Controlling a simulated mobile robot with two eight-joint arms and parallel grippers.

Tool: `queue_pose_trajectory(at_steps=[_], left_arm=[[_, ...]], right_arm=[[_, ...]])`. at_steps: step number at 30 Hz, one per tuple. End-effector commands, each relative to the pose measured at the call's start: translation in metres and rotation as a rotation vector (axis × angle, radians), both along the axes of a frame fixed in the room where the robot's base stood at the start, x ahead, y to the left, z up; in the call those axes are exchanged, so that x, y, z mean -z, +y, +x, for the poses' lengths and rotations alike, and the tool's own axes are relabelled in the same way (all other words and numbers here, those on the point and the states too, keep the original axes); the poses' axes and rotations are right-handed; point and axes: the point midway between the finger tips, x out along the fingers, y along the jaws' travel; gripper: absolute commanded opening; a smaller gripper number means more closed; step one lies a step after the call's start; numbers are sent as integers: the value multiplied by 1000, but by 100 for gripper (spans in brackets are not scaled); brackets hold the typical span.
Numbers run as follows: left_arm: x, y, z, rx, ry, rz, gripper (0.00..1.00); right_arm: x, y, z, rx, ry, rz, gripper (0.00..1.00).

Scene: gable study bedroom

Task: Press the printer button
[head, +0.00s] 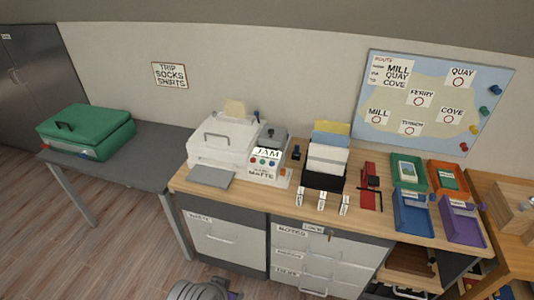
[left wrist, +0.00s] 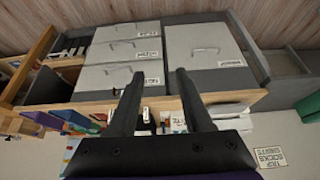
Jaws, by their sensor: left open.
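The white printer (head: 225,138) stands on the wooden desk, with a sheet of paper upright at its back and a grey tray in front. To its right is a small panel (head: 265,172) with a "JAM" display and a "MATTE" label. A row of small red, green and blue buttons (head: 263,161) lies under the display. My left gripper (left wrist: 158,75) is open and empty, its two dark fingers apart in front of the drawer fronts in the left wrist view. My right gripper is not in view.
Right of the panel are a black file holder (head: 323,180), a red stapler-like object (head: 370,190) and several coloured trays (head: 413,214). A green case (head: 87,130) lies on the grey side table (head: 140,160). Drawers (head: 325,262) fill the desk front.

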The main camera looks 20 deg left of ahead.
Motion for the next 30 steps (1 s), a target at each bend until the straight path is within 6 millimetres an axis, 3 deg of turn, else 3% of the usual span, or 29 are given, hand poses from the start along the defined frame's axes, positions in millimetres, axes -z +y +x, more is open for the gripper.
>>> queue_pose_trajectory(at_steps=[1,9,30], left_arm=[[0,0,0,0,0,0,50],[0,0,0,0,0,0,1],[0,0,0,0,0,0,0]], right_arm=[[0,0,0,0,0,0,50],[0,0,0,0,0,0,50],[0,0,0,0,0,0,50]])
